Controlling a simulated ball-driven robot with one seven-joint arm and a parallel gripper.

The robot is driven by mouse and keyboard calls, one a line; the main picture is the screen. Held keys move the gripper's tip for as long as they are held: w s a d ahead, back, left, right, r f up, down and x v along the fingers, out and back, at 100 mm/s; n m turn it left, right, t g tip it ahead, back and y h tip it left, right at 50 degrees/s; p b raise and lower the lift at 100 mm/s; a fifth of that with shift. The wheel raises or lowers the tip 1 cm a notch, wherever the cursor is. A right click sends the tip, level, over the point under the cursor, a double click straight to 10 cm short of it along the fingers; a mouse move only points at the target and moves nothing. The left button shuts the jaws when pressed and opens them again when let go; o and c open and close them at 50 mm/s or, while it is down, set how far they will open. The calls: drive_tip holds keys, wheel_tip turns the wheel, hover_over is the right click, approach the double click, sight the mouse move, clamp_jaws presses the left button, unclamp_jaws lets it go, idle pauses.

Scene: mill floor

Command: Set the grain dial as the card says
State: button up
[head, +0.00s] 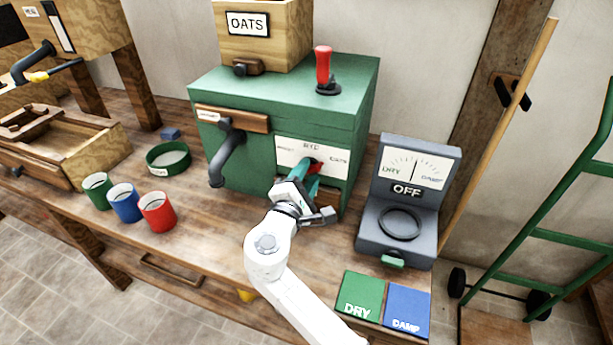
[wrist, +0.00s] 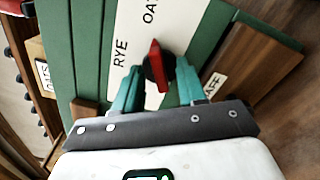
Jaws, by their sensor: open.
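The grain dial (wrist: 154,62) is a red bar knob on a black base. It sits on a white plate (wrist: 124,25) marked RYE and OATS, on the front of the green mill (head: 240,160); a third word at the plate's left is too small to read surely. In the wrist view one end of the knob is turned toward the OATS side. My gripper (wrist: 158,84) is open, its teal fingers on either side of the dial; contact cannot be told. In the head view my gripper (head: 309,180) partly covers the dial. A card (head: 249,23) reading OATS is on the wooden hopper.
A grey meter (head: 409,190) reading OFF stands right of the mill. Green DRY (head: 361,296) and blue DAMP (head: 407,309) squares lie in front. Green (head: 97,191), blue (head: 124,203) and red (head: 157,212) cups stand left. A dark crank handle (head: 226,155) juts from the mill's front.

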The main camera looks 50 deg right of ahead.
drive_tip(key=shift+a, duration=0.1)
drive_tip(key=b+v, duration=0.1)
drive_tip(key=v, duration=0.9)
drive_tip(key=shift+a, duration=0.3)
drive_tip(key=shift+s, duration=0.15)
